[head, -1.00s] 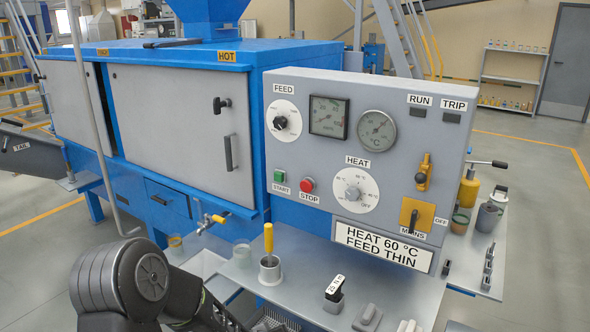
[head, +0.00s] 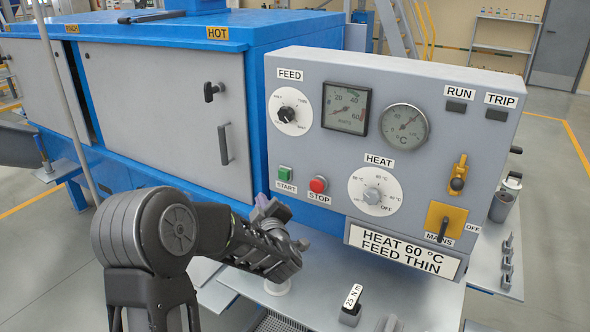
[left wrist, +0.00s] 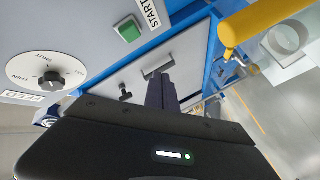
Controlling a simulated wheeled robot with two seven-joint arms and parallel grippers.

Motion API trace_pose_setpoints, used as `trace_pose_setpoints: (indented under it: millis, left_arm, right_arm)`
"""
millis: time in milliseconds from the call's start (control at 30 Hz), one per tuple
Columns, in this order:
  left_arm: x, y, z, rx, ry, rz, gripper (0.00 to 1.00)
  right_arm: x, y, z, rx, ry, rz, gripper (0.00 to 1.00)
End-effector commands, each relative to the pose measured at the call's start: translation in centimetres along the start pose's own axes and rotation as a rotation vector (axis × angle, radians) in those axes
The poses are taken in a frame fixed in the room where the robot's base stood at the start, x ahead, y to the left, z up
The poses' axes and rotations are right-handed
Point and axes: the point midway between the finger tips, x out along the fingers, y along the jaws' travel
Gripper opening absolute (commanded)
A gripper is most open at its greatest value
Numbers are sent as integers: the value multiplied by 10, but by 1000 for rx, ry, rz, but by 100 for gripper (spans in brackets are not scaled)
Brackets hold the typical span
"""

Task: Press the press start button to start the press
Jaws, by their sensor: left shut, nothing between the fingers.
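The green start button (head: 285,173) sits on the grey control panel (head: 330,225), above its START label and left of the red stop button (head: 318,184). It also shows in the left wrist view (left wrist: 128,30), beside its START label. My left gripper (head: 262,203) is just below and left of the button in the head view, apart from it. Its dark purple fingers also show in the left wrist view (left wrist: 160,92), shut and empty. My right gripper is not in view.
The panel carries a feed dial (head: 289,112), a heat dial (head: 374,195), two gauges and a mains switch (head: 443,228). RUN and TRIP lamps look dark. A yellow handle (left wrist: 265,22) stands close by in the left wrist view. A 25 N m tool (head: 351,308) is on the shelf.

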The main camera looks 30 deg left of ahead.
Motion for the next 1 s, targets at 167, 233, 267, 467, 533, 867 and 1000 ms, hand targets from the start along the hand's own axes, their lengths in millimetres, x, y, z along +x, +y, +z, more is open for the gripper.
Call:
trace_pose_setpoints:
  millis: [167,233,267,467,533,867,1000]
  left_arm:
    - [0,0,-11,-31,47,1,0]
    - [0,0,-11,-32,45,1,0]
    - [0,0,-11,-32,45,1,0]
    - [0,0,-10,-31,43,1,0]
    - [1,1,-10,-31,43,1,0]
    - [20,16,2,-30,42,0,0]
    - [34,26,11,-30,43,1,0]
  right_arm:
    - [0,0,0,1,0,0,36]
    - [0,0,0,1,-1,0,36]
    - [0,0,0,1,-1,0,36]
    - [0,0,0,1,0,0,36]
    - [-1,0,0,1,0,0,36]
    - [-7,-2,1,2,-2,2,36]
    - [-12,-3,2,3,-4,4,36]
